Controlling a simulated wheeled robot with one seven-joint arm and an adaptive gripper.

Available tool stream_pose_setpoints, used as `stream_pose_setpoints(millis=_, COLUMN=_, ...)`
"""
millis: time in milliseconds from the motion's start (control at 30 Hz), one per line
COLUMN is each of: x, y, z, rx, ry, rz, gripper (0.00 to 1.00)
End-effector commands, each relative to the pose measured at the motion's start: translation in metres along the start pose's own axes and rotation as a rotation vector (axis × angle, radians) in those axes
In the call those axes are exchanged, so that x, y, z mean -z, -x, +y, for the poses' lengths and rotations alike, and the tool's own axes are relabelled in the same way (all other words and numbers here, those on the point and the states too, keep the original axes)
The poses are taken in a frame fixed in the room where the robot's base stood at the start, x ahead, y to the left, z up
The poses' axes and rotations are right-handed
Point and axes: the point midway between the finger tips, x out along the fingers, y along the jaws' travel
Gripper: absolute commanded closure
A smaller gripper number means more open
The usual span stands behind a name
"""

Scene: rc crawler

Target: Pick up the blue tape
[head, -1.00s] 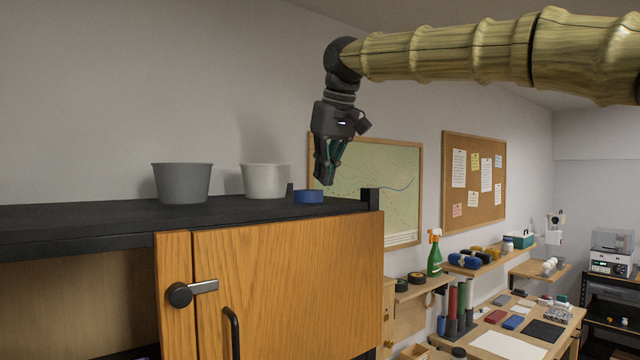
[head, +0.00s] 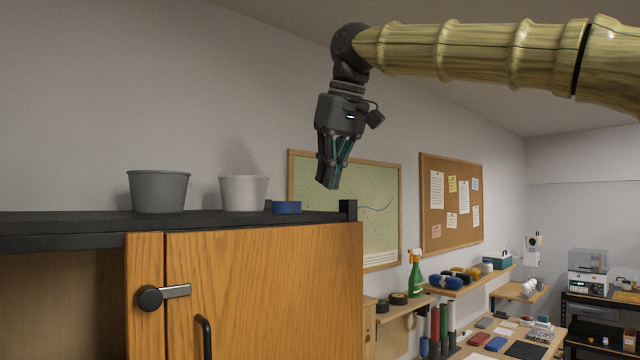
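The blue tape (head: 287,207) is a small, low blue ring lying on the dark top (head: 80,219) of the wooden cabinet, near its right end. My gripper (head: 328,186) hangs from the arm, pointing down, above and to the right of the tape in the head view. It is apart from the tape and holds nothing that I can see. The fingers are seen close together from the side, so the gap between their tips is unclear.
A white bucket (head: 243,193) stands just left of the tape, and a grey bucket (head: 158,191) farther left. A map board (head: 345,205) hangs on the wall behind. A cluttered workbench (head: 520,340) is at the lower right.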

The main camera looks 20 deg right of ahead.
Motion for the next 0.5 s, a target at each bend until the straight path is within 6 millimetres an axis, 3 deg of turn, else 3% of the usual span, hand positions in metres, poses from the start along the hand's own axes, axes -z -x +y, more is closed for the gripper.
stream_pose_setpoints(millis=233, x=-0.029, y=0.011, z=0.001, rx=0.002, ry=0.0, rz=0.002, gripper=1.0)
stream_pose_setpoints(millis=500, x=-0.042, y=0.021, z=0.002, rx=0.0, ry=0.0, rz=0.001, gripper=1.0)
